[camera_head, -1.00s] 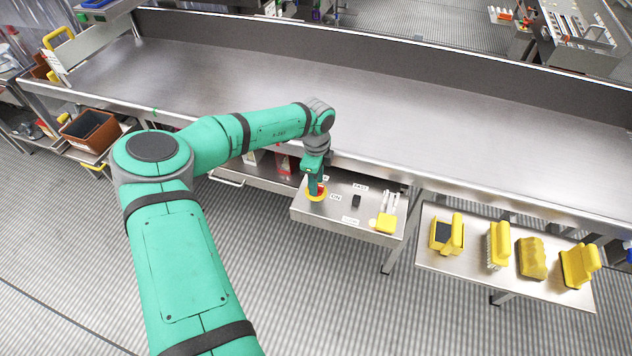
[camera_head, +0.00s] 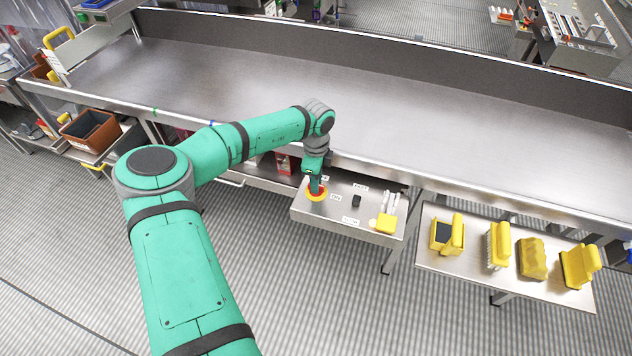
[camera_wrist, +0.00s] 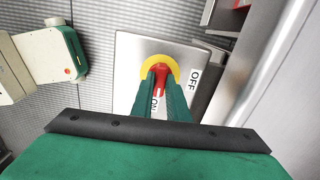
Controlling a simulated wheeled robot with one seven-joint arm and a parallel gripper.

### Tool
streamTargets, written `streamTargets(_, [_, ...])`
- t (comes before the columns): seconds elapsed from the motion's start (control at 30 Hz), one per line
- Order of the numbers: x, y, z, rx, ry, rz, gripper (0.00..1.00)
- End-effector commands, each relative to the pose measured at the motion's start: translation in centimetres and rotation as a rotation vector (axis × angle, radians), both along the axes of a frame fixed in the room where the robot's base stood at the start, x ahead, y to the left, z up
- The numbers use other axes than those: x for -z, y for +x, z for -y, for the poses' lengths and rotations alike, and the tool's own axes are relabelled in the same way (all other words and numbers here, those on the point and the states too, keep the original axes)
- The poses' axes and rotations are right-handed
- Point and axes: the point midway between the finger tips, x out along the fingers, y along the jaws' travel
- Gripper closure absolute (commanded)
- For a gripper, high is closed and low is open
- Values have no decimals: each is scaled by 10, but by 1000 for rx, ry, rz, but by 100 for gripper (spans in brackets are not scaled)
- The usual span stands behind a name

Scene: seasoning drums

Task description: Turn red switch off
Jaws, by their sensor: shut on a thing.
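The red switch (camera_wrist: 160,74) sits on a round yellow plate (camera_wrist: 147,67) on a steel panel, with "ON" and "OFF" labels beside it. In the wrist view its red handle lies between my fingers and points towards the "ON" label (camera_wrist: 155,104); the "OFF" label (camera_wrist: 194,79) is to the right. My gripper (camera_wrist: 162,92) is shut on the red handle from above. In the head view my gripper (camera_head: 316,188) stands over the yellow plate (camera_head: 312,196) at the left of the control box, hiding most of the switch.
The control box (camera_head: 335,215) also carries a black switch (camera_head: 356,200) and a yellow part (camera_head: 385,223). A shelf (camera_head: 470,272) with several yellow brushes stands to the right. The long steel table (camera_head: 400,110) behind is bare.

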Motion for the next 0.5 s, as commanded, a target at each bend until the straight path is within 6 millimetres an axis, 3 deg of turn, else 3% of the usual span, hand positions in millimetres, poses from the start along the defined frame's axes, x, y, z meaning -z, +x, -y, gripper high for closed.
streamTargets(0.5, [1, -1, 1, -269, -4, -4, 100])
